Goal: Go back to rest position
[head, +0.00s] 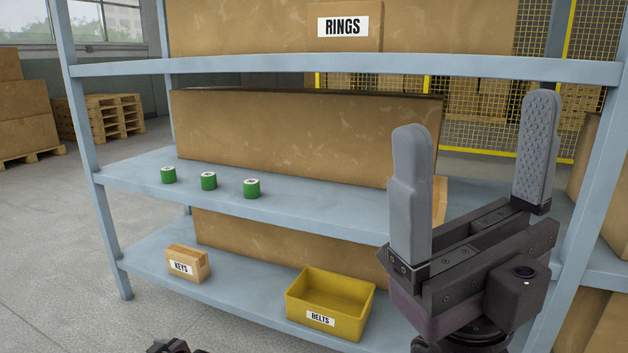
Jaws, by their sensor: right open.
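My right gripper (477,115) is raised in front of the right part of the shelf rack. Its two grey fingers point up and stand wide apart, with nothing between them. It hides part of the middle and lower shelves. Of my left arm, only a small dark piece shows at the bottom edge of the head view, left of centre. Its fingers do not show there.
The blue-grey rack has a middle shelf (130,177) with three green cylinders (209,181). Below stand a KEYS box (187,263) and an empty yellow BELTS bin (330,302). A RINGS box (345,40) is on top. Floor at left (60,250) is clear.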

